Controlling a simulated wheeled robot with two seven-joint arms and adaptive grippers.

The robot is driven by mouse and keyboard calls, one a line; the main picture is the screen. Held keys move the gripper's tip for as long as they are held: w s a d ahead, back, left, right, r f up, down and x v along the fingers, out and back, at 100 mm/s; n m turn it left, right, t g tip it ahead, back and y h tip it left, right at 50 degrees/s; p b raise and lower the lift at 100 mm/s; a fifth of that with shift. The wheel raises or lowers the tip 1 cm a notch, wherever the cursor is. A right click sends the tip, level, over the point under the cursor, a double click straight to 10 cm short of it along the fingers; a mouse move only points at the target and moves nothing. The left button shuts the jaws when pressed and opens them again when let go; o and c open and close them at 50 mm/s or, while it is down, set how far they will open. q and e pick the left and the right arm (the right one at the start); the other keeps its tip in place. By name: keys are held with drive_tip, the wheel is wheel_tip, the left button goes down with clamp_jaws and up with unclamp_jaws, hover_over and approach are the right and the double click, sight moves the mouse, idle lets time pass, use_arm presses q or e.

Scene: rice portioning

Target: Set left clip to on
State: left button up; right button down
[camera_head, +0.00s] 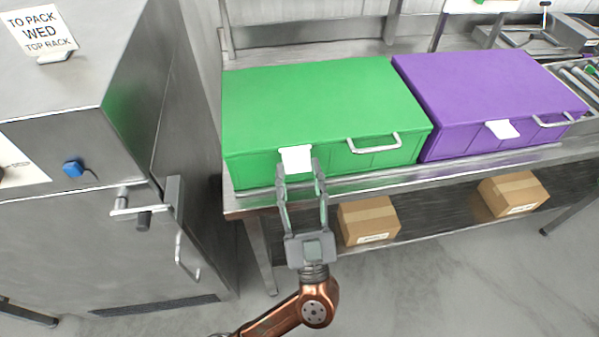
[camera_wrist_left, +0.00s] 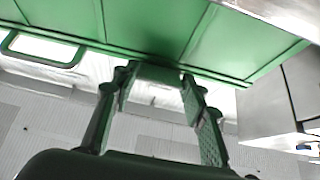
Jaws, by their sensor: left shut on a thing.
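The left clip is a white flap (camera_head: 296,156) on the front of the green box (camera_head: 320,95), left of that box's metal handle (camera_head: 374,144). My left gripper (camera_head: 300,172) reaches up to it from below, with a fingertip on each side of its lower edge. The gripper is shut on the clip. In the left wrist view my left gripper (camera_wrist_left: 158,78) meets the front edge of the green box (camera_wrist_left: 145,30); its fingers are some way apart and partly hide the clip. My right gripper is not in view.
A purple box (camera_head: 480,85) with its own white flap (camera_head: 502,129) stands to the right on the same metal bench (camera_head: 234,204). Cardboard boxes (camera_head: 368,214) sit on the shelf below. A steel cabinet (camera_head: 90,240) with handles stands close on the left.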

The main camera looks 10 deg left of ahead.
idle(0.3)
use_arm(q)
drive_tip(key=o, duration=1.2)
drive_tip(key=shift+c, duration=0.2)
drive_tip(key=v, duration=1.2)
